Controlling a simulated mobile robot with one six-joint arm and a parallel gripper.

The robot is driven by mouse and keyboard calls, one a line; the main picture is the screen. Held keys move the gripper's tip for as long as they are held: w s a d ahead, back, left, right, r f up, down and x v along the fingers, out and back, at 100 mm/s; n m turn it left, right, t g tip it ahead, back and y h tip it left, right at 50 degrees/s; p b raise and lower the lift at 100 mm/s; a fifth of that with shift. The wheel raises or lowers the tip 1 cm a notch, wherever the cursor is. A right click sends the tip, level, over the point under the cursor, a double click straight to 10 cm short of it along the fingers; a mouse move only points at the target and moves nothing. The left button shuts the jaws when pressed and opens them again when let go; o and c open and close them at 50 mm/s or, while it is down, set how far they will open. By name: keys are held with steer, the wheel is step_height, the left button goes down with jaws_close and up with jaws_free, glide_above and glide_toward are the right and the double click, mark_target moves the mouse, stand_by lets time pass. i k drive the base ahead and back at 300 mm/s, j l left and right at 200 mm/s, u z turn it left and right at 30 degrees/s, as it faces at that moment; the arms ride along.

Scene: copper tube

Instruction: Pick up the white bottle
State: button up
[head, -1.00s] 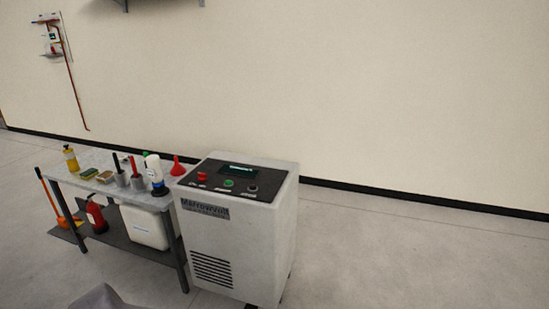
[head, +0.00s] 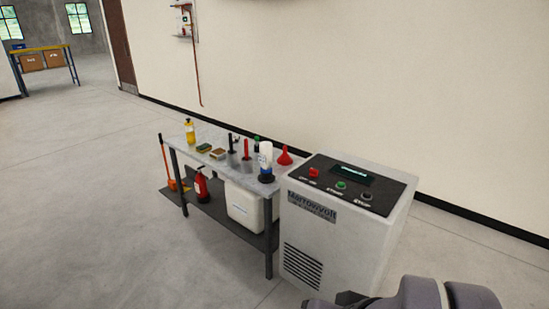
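A white bottle (head: 265,156) stands on the right end of the grey table (head: 212,132), with a dark blue part at its foot. It is next to a red funnel, and nothing of mine touches it. Grey rounded links of my arm show at the bottom right, in front of the machine. The fingers of my gripper cannot be made out in this view.
The table also carries a yellow bottle (head: 190,131), sponges, holders with red and black handles, and the funnel (head: 284,157). A fire extinguisher (head: 201,186) and a white canister (head: 243,208) sit on its lower shelf. A grey machine (head: 335,235) stands close at the right. Floor is clear in front.

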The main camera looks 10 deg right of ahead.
mark_target(265, 156)
steer(key=i+j+z, duration=0.2)
steer(key=i, duration=0.25)
steer(key=i+j+z, duration=0.25)
steer(key=i, duration=0.2)
steer(key=i+j+z, duration=0.2)
steer(key=i+j, duration=0.15)
steer(key=i+j+z, duration=0.2)
steer(key=i+j, duration=0.25)
steer(key=i+j+z, duration=0.45)
steer(key=i+j, duration=0.2)
steer(key=j, duration=0.35)
steer(key=i+j+z, duration=0.25)
steer(key=j, duration=0.3)
